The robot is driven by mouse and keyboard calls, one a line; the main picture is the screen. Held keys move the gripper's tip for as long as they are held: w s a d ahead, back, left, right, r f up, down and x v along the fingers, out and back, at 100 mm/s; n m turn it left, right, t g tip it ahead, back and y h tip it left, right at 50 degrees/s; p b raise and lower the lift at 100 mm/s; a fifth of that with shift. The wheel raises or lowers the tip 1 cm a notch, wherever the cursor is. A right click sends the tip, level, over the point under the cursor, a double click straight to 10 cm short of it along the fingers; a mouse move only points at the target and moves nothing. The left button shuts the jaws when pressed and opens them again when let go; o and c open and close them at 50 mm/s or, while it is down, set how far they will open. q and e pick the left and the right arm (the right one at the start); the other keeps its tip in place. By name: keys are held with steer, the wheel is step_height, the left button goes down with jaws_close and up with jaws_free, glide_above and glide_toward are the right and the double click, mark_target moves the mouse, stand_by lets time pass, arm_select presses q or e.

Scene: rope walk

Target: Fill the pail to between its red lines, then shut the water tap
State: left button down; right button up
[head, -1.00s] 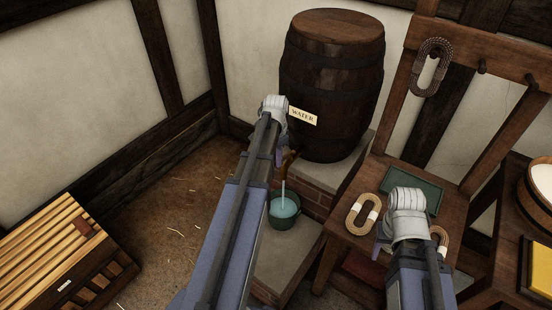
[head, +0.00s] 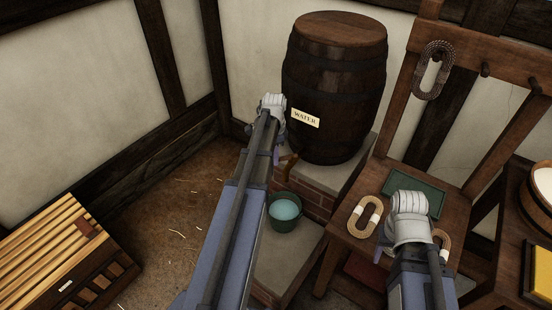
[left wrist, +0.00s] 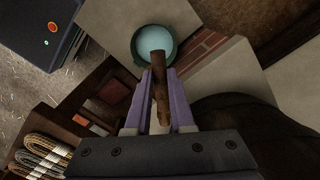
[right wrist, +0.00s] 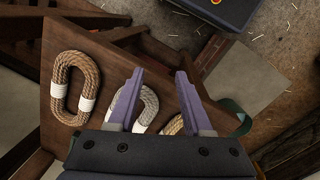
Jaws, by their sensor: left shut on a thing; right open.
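The green pail (head: 284,224) stands on a pale stone step below the tap. It holds pale blue water, and no stream falls into it. It also shows in the left wrist view (left wrist: 139,60); its red lines cannot be made out. My left gripper (left wrist: 162,88) is shut on the brown wooden tap (left wrist: 158,65), in front of the barrel (head: 334,75) marked WATER. In the head view the tap (head: 290,163) is partly hidden by my left arm. My right gripper (right wrist: 160,78) is open and empty above the wooden chair (right wrist: 115,125).
Rope coils (head: 362,217) and a dark green tray or book (head: 413,184) lie on the chair seat. Another coil (head: 434,70) hangs from its back. A slatted crate (head: 62,245) is at the left. A side table (head: 508,230) is at the right.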

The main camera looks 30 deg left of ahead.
arm_select(q)
steer(key=shift+w+a+m, duration=0.35)
steer(key=shift+m, duration=0.45)
steer(key=c, duration=0.8)
jaws_free()
steer(key=shift+r, duration=0.1)
step_height(320, 180, up, 8)
steer(key=p, duration=0.7)
steer(key=shift+p, duration=0.4)
steer(key=shift+f, duration=0.2)
